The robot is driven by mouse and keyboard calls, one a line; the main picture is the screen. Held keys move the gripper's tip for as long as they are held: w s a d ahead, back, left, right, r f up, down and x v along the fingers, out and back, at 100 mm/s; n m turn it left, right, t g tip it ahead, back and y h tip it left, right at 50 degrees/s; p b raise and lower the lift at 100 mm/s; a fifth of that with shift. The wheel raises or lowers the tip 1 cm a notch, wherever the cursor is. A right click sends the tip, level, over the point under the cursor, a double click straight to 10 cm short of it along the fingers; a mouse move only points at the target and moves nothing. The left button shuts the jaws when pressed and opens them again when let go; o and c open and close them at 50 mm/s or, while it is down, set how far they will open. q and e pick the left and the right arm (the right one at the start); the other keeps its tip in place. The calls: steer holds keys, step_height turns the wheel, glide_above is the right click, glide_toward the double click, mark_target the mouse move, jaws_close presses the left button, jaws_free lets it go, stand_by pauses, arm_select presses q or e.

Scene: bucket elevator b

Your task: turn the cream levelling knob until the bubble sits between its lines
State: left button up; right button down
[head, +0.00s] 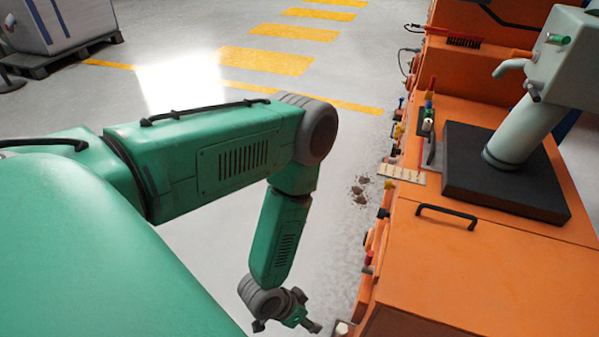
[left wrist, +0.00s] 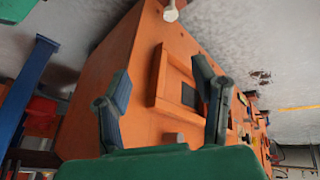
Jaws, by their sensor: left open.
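A cream knob (left wrist: 171,11) sticks out from the top edge of the orange housing in the left wrist view. A small pale piece (head: 342,328) at the bottom edge of the head view looks like the same knob, partly cut off. My left gripper (head: 309,314) is just left of it, beside the orange machine and apart from it. In the left wrist view the gripper's two dark fingers (left wrist: 163,82) are spread, with nothing between them, and the knob lies beyond them. I cannot make out the bubble or its lines. My right gripper is not in view.
The orange machine (head: 470,252) fills the right side, with a black handle (head: 447,214) and a pale green column on a dark block (head: 505,172). Small coloured fittings line its left edge. Grey floor (head: 340,225) lies open left of it, with some brown debris (head: 359,190).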

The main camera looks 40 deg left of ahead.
arm_select(q)
steer(key=shift+s+a+r+g, duration=0.1)
steer(key=shift+s+r+g, duration=0.05)
steer(key=shift+s+r, duration=0.3)
steer(key=shift+s+a+r+g, duration=0.1)
steer(key=shift+s+r+g, duration=0.1)
steer(key=shift+r, duration=0.35)
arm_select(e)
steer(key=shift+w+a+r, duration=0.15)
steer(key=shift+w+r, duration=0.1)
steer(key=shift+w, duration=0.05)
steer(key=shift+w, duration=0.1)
arm_select(q)
steer(key=s+a+r+g+y+p, duration=0.1)
steer(key=s+a+r+p, duration=0.1)
steer(key=r, duration=0.6)
steer(key=s+a+r+n+g+y+p, duration=0.1)
steer(key=s+a+r+g+y+p, duration=0.1)
steer(key=s+a+r, duration=0.2)
step_height(320, 180, up, 4)
steer(key=shift+s+f+n, duration=0.15)
steer(key=shift+s+n, duration=0.15)
steer(key=shift+s, duration=0.55)
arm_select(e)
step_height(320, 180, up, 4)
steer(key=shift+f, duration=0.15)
arm_select(q)
steer(key=shift+w+a, duration=0.1)
steer(key=shift+w, duration=0.05)
